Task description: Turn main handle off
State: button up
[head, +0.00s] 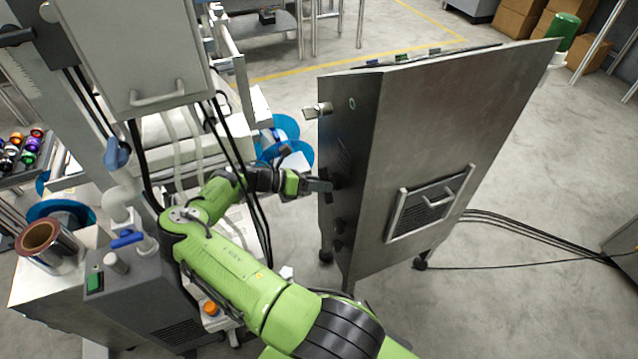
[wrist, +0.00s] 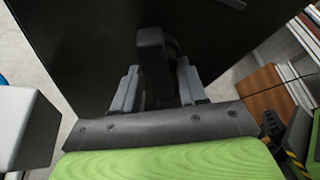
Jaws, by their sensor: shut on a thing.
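The tall grey metal cabinet (head: 440,130) stands right of centre in the head view. Its dark main handle (head: 335,176) is on the narrow left side, partly hidden by my gripper (head: 322,186). In the wrist view the black handle (wrist: 151,48) stands upright in the picture, in front of the dark panel (wrist: 85,40). My gripper, also in the wrist view (wrist: 158,82), has its two grey fingers on either side of the handle and is shut on it. I cannot tell whether the handle is turned on or off.
Dark knobs (head: 340,224) sit below the handle, and a silver latch (head: 318,110) sticks out above it. A grey machine (head: 135,50) with hanging cables and blue reels (head: 298,154) stands to the left. Black cables (head: 530,233) run across the floor at right.

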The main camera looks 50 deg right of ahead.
jog(key=shift+r+p, duration=0.1)
jog(key=shift+p, duration=0.2)
jog(key=shift+s+a+m+t+h+p, duration=0.1)
jog(key=shift+m+t+h+p, duration=0.1)
jog(key=shift+m+t+p, duration=0.7)
jog(key=shift+s+a+m+t+h+p, duration=0.15)
jog(key=shift+m+t+p, duration=0.25)
jog(key=shift+m+p, duration=1)
jog(key=shift+d+n, duration=0.1)
jog(key=shift+n, duration=0.2)
jog(key=o, duration=0.7)
jog(key=shift+w+p, duration=0.1)
jog(key=shift+p, duration=0.2)
jog(key=p+v, duration=0.2)
jog(key=v, duration=1)
